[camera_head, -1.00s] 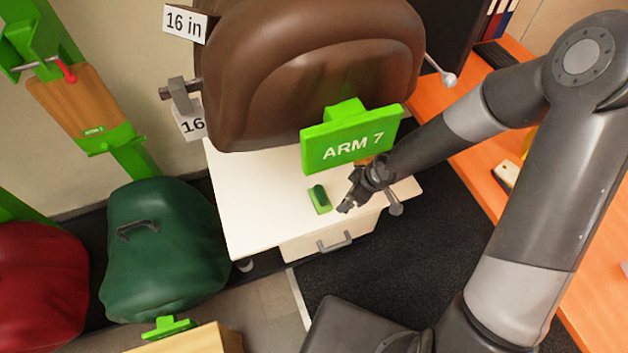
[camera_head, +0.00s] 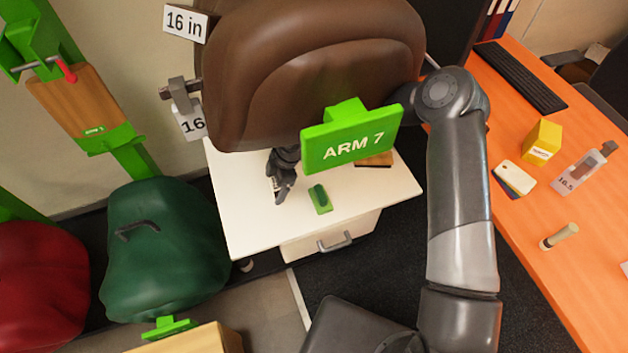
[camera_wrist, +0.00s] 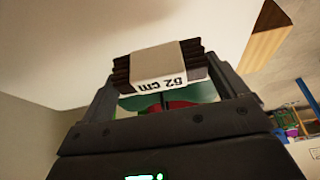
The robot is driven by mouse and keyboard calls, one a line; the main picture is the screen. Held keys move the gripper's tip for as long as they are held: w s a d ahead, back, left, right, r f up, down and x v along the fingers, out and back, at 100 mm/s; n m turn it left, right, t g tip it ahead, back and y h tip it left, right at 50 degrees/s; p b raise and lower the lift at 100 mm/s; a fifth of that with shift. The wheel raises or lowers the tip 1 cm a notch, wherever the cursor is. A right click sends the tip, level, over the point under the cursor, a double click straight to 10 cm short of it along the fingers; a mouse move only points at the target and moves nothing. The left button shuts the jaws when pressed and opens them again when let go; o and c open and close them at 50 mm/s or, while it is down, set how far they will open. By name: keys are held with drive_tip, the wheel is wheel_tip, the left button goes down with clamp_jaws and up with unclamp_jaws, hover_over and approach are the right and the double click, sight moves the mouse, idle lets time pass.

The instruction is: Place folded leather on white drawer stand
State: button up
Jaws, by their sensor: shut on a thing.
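The white drawer stand (camera_head: 248,226) is in the middle of the head view, under the big brown saddle. My gripper (camera_head: 279,192) is over the left part of its top, fingers pointing down, and partly hidden by the green "ARM 7" sign. In the wrist view my gripper (camera_wrist: 162,82) is shut on the folded leather (camera_wrist: 121,75), a dark brown layered bundle with a white band marked in cm. The leather is hardly visible in the head view. I cannot tell whether it touches the stand top.
A small green block (camera_head: 320,199) stands on the stand top, right of my gripper. A flat brown piece (camera_head: 376,159) lies at the back right. The brown saddle (camera_head: 320,75) and ARM 7 sign (camera_head: 350,140) overhang. The top's front left is clear.

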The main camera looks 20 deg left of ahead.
sight(275, 192)
drive_tip(key=shift+a+f, duration=0.3)
drive_tip(key=shift+f, duration=2.25)
drive_tip(key=o, duration=0.8)
drive_tip(key=shift+f, duration=0.15)
drive_tip(key=v, duration=1.2)
drive_tip(key=shift+a, duration=0.1)
